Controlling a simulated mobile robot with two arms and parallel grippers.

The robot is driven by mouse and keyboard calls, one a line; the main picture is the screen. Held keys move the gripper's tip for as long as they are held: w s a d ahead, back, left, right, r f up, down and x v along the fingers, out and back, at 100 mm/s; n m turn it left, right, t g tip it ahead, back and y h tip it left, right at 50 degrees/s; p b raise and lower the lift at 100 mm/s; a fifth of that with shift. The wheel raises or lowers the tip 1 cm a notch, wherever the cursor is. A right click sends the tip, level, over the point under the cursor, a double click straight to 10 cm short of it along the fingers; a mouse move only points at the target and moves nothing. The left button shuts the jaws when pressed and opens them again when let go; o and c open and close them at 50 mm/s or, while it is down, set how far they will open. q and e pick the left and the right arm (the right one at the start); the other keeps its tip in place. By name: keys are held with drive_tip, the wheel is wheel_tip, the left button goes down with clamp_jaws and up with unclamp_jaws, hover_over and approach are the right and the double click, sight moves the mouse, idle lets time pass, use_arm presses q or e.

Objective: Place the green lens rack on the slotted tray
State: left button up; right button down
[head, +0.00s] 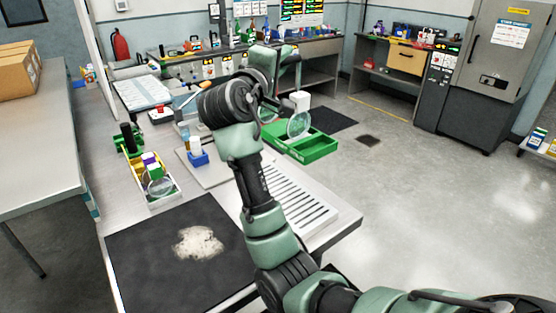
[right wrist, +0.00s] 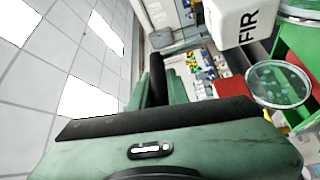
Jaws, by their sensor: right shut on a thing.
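The green lens rack (head: 318,146) is a green tray with clear round lenses and a white block; in the head view it is right of my right forearm. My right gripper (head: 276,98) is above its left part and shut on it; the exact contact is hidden. The right wrist view shows a white block (right wrist: 236,20) marked "FIR", a clear lens (right wrist: 278,84) and part of the green rack (right wrist: 296,42). The slotted tray (head: 318,215) is pale with dark parallel slots on the bench, partly hidden by my right arm. My left gripper is out of view.
A black mat (head: 135,250) with a pale patch lies at the bench's near end. A boxed side table (head: 35,150) is at the left. Open floor lies right.

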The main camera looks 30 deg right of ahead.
sight(283, 132)
wheel_tip(283, 132, down, 18)
drive_tip(key=shift+s+f+p, duration=0.1)
drive_tip(key=shift+s+p, duration=0.05)
drive_tip(key=shift+p, duration=0.5)
drive_tip(key=shift+f, duration=0.15)
drive_tip(key=c, duration=1.4)
unclamp_jaws()
drive_tip(key=shift+o, duration=0.2)
